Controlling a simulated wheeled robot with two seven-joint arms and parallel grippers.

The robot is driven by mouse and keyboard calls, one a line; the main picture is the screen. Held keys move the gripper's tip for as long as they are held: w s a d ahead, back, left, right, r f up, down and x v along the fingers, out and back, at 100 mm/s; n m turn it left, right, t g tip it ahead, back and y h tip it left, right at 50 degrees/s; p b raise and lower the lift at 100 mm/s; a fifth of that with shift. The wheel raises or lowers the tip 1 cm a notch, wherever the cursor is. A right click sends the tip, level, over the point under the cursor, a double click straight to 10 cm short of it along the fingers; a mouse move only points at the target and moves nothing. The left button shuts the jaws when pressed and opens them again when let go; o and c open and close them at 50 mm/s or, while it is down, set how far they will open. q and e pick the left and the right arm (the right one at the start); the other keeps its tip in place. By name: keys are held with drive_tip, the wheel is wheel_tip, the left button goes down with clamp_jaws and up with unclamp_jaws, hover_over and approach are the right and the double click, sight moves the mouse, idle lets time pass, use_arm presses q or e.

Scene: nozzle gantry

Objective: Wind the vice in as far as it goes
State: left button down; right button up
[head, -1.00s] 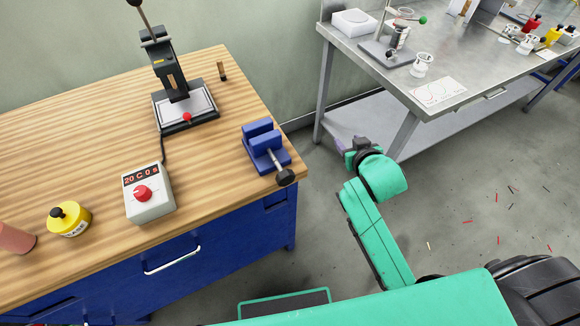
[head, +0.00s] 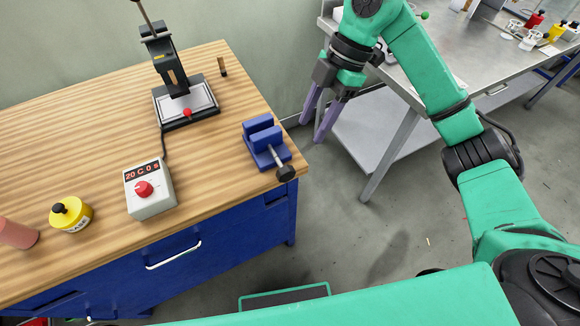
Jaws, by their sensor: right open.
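The blue vice (head: 262,141) sits at the right edge of the wooden workbench. Its screw sticks out toward the front right and ends in a black knob (head: 286,173) just past the bench edge. A gap shows between its two blue jaws. My right gripper (head: 317,122) is open and empty, with its purple fingers pointing down. In the picture it is to the right of the vice and apart from it, over the space between the benches. My left gripper is not in view.
On the wooden bench (head: 110,120) stand a black press (head: 172,75), a control box (head: 149,190) with a red dial and a yellow pot (head: 71,214). A grey metal table (head: 470,75) with glassware stands behind my right arm. Floor between them is clear.

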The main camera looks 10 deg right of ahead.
sight(290, 168)
drive_tip(key=p+x, duration=0.1)
drive_tip(key=x, duration=1.3)
drive_tip(key=shift+s+a+r+p, duration=0.1)
drive_tip(key=shift+a+p, duration=0.1)
drive_tip(key=shift+p, duration=0.15)
clamp_jaws()
